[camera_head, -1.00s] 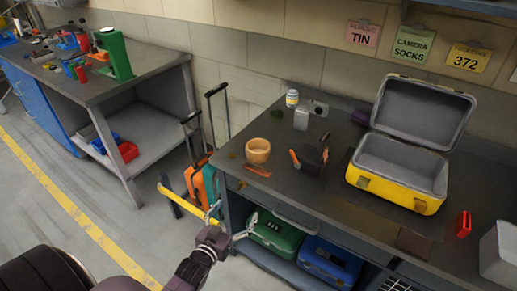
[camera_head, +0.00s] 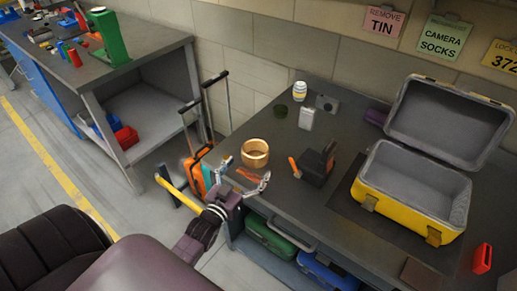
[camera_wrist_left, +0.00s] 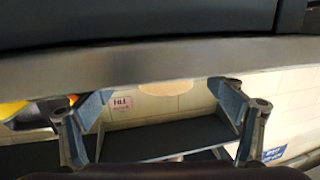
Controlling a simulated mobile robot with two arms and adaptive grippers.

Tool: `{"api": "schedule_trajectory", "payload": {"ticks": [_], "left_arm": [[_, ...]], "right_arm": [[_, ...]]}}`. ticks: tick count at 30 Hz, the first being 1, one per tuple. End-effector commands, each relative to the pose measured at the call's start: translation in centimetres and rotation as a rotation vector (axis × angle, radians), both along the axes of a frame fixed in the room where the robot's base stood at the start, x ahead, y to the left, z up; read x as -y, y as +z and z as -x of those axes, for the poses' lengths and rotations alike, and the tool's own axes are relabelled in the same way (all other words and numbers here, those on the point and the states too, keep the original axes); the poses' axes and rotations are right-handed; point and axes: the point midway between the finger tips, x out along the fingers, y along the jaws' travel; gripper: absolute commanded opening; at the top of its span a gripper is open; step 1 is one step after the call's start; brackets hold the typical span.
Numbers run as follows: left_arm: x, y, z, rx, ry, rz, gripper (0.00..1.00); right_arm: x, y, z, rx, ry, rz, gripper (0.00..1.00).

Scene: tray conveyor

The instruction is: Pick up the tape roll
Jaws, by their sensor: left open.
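The tape roll (camera_head: 255,153) is a tan ring lying flat near the left front edge of the dark workbench. My left gripper (camera_head: 246,170) is open and empty, with its fingers spread at the bench's front edge, just in front of the roll and apart from it as far as I can tell. In the left wrist view the two fingers of the left gripper (camera_wrist_left: 158,112) stand wide apart with nothing between them. A tan rounded shape shows there between and beyond them; I cannot tell for sure that it is the roll. My right gripper is out of view.
A dark object (camera_head: 317,167), a yellow open case (camera_head: 412,195), a white-lidded jar (camera_head: 299,90) and a red item (camera_head: 482,258) stand on the workbench (camera_head: 350,115). An orange trolley (camera_head: 203,168) stands left of it.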

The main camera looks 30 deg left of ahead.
Motion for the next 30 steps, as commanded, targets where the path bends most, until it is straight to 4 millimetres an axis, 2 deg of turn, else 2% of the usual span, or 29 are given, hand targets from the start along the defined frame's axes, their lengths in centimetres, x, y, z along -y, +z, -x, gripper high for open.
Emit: {"api": "schedule_trajectory", "payload": {"ticks": [7, 12, 16, 26, 30], "left_arm": [[-0.5, 0.2, -2.7, 0.001, -0.001, 0.0, 0.87], [-1.5, 0.9, -5.2, 0.002, 0.0, -0.003, 0.87], [-1.6, 0.5, -6.7, 0.001, 0.0, 0.0, 0.87], [-1.7, 0.4, -7.3, 0.0, -0.001, 0.0, 0.87], [-1.7, 0.4, -7.3, 0.0, 0.0, 0.0, 0.72]], "right_arm": [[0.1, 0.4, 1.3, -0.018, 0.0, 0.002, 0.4], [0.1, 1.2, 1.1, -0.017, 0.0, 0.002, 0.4], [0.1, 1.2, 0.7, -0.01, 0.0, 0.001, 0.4], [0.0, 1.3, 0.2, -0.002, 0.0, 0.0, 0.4], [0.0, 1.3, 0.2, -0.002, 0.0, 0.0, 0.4]]}}
